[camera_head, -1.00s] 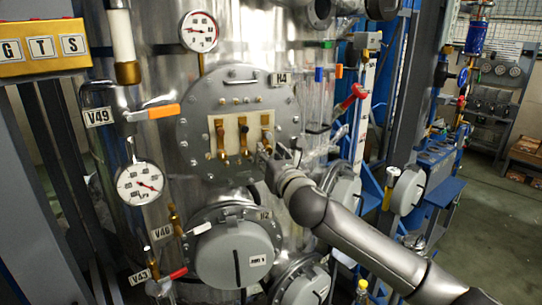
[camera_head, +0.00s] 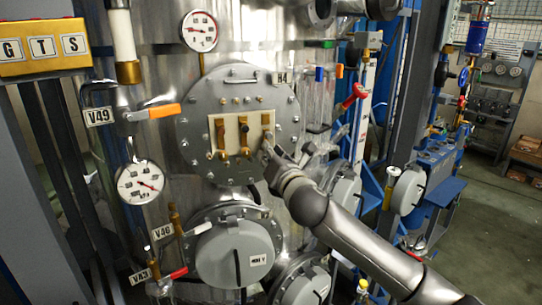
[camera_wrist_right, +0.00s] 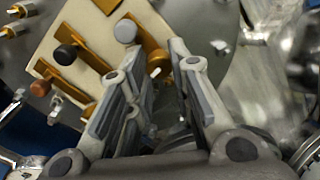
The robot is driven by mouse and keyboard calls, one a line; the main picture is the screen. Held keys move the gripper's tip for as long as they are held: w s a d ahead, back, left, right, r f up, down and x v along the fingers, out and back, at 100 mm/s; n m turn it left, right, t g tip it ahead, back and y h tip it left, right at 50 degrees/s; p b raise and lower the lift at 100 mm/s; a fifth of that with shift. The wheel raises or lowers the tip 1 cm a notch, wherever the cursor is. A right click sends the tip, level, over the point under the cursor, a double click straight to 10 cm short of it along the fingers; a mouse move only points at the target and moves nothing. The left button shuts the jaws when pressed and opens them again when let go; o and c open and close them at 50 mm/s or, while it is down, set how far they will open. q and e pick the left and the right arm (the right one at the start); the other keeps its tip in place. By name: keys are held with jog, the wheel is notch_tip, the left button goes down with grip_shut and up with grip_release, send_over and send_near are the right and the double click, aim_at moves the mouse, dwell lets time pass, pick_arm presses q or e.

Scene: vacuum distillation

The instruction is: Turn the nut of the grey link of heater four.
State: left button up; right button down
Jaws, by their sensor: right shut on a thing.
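Heater four is the round grey flange (camera_head: 195,110) labelled H4 in the head view. Its cream plate (camera_head: 213,121) carries three upright brass links. The grey link is the rightmost (camera_head: 267,124); in the wrist view its grey end (camera_wrist_right: 126,31) tops a brass bar. Its brass nut with a pale stud end (camera_wrist_right: 156,70) lies between my right gripper's fingers (camera_wrist_right: 155,50). My right gripper, at the plate's lower right in the head view (camera_head: 267,150), is shut on this nut. The fingers partly hide it. My left gripper is not in view.
Links with black (camera_wrist_right: 66,54) and brown (camera_wrist_right: 40,88) ends sit close beside the grey one. An orange-handled valve (camera_head: 165,112) is left of the flange. Glass tubing and a red-handled valve (camera_head: 354,97) are at right.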

jog(key=c, duration=1.3)
grip_release()
jog(key=v, duration=1.2)
